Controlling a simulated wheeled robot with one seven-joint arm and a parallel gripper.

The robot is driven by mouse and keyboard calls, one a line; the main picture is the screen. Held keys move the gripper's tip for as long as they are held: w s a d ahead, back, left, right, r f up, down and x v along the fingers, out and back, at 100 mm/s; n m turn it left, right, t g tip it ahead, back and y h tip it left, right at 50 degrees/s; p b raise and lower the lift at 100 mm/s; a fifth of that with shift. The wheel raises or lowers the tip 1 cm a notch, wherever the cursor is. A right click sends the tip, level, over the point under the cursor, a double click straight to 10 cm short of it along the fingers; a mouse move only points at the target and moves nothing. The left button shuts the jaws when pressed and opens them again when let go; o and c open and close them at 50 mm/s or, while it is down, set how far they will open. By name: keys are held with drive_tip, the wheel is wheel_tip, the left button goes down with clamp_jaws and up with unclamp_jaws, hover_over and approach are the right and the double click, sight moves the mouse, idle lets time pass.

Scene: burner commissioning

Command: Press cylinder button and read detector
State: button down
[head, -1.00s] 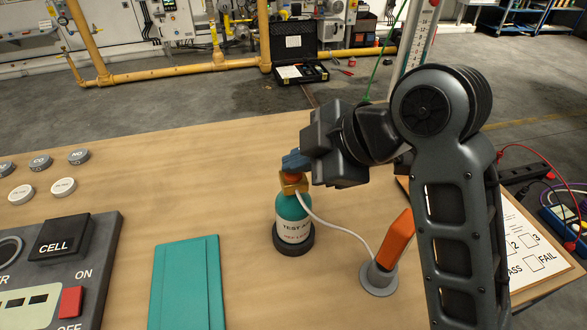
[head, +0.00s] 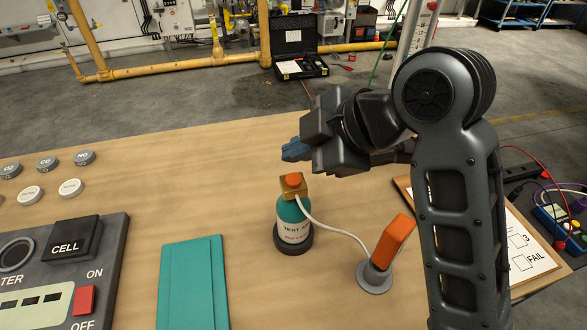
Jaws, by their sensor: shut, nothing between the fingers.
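A teal test gas cylinder (head: 292,218) stands upright in a dark round base on the wooden bench. Its brass valve block (head: 293,189) carries an orange button (head: 293,179) on top. A pale hose (head: 335,229) runs from the valve to an orange block (head: 394,242) leaning in a grey round holder. My gripper (head: 291,151) is shut and empty, its blue fingertips just above the orange button with a visible gap. The detector (head: 60,265) is partly in view at the lower left, with a CELL block, a display and a red ON/OFF switch; the display's reading is not legible.
A teal folder-like panel (head: 193,284) lies between the detector and the cylinder. Several round labelled caps (head: 47,164) sit at the left. A clipboard (head: 520,245) with a PASS/FAIL sheet lies right, partly behind my arm. The bench behind the cylinder is clear.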

drive_tip(key=shift+r+p, duration=0.95)
drive_tip(key=shift+r, duration=0.5)
drive_tip(key=shift+f, duration=0.1)
